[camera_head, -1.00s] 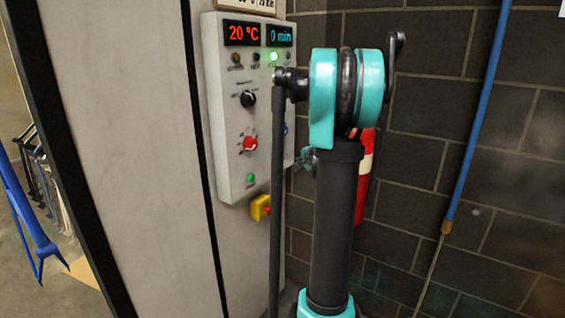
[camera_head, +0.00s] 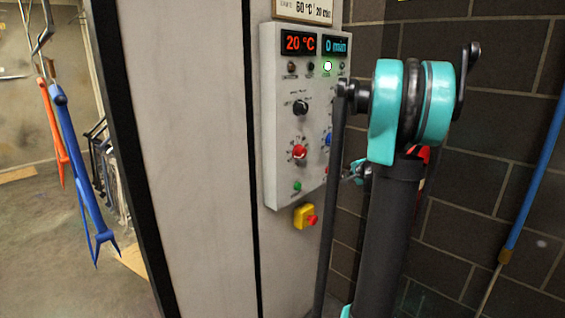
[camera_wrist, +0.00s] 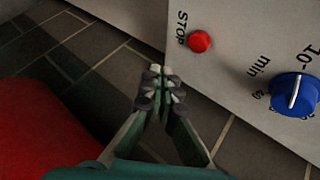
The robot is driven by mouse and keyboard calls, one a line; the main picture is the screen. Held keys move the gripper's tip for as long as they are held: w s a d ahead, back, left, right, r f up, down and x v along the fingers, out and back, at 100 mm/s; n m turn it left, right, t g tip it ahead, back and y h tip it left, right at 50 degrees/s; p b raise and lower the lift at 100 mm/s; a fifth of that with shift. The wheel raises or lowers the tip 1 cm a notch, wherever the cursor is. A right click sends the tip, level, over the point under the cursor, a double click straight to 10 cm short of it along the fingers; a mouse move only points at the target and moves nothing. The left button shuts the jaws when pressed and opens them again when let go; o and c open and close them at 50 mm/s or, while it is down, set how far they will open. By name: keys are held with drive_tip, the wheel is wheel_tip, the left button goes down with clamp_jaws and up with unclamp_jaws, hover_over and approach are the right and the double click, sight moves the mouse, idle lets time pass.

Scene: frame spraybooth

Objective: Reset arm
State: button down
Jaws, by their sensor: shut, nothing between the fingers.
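My arm rises in the right half of the head view, with teal joints and dark links. My gripper (camera_wrist: 158,82) is shut and empty in the wrist view, its fingertips together. It is beside the control panel, near the red STOP button (camera_wrist: 200,41) and the blue knob marked min (camera_wrist: 295,95). In the head view a small part of my gripper (camera_head: 354,172) shows behind my arm, at the panel's lower right edge.
A yellow switch box with a red button (camera_head: 305,217) is below the panel. A red object (camera_wrist: 45,130) fills the wrist view's lower left. A dark brick wall (camera_head: 500,130) stands behind my arm. Blue (camera_head: 75,160) and orange (camera_head: 54,135) frames hang at far left.

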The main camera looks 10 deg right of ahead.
drive_tip(key=s+a+f+n+g, duration=0.2)
drive_tip(key=s+a+f+n, duration=0.2)
drive_tip(key=s+a, duration=0.55)
drive_tip(key=s+a+f+n+g, duration=0.1)
drive_tip(key=s+a+f+n, duration=0.3)
drive_tip(key=s, duration=0.4)
drive_tip(key=s+a+f+n+g, duration=0.2)
drive_tip(key=s+a+f+n, duration=0.1)
drive_tip(key=s, duration=0.6)
drive_tip(key=s+a+f+n+g, duration=0.2)
drive_tip(key=s+a+f+n, duration=0.2)
drive_tip(key=s, duration=0.5)
drive_tip(key=shift+s+a+f+n+h, duration=0.2)
drive_tip(key=shift+a+f+n+h, duration=0.15)
drive_tip(key=shift+f, duration=0.2)
drive_tip(key=c, duration=2.3)
unclamp_jaws()
